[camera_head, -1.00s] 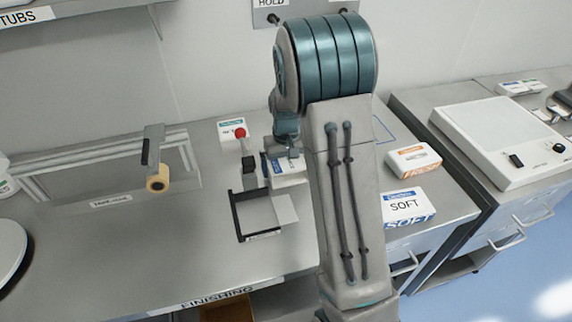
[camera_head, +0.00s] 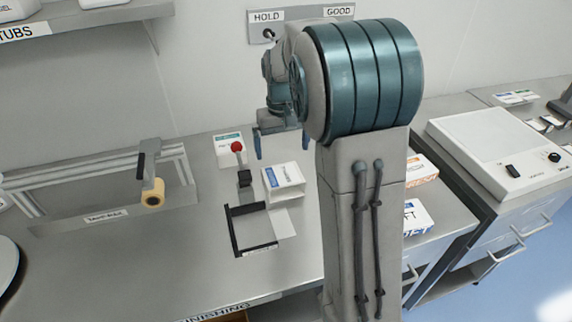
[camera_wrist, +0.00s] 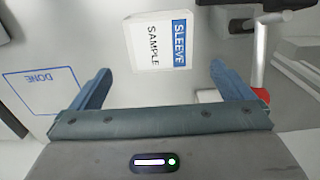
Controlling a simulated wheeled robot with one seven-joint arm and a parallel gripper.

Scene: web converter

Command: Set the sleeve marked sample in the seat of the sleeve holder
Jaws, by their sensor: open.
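The sleeve (camera_head: 284,181) is a white block with a blue band. In the wrist view the sleeve (camera_wrist: 160,42) reads SLEEVE and SAMPLE. It stands on the steel bench just behind a black open-sided frame with a pale plate (camera_head: 283,224), which may be the sleeve holder; its small label is unreadable. I cannot tell whether the sleeve rests in a seat. My gripper (camera_head: 281,147) is open and empty, above and behind the sleeve. In the wrist view the sleeve lies beyond the gap between my fingertips (camera_wrist: 160,72), clear of both.
A red-knobbed lever (camera_head: 238,148) stands close left of the sleeve; its post also shows in the wrist view (camera_wrist: 260,55). A roll on a stand (camera_head: 153,194) is further left. Boxes (camera_head: 416,217) lie right of my arm. A blue DONE outline (camera_wrist: 41,90) marks bare bench.

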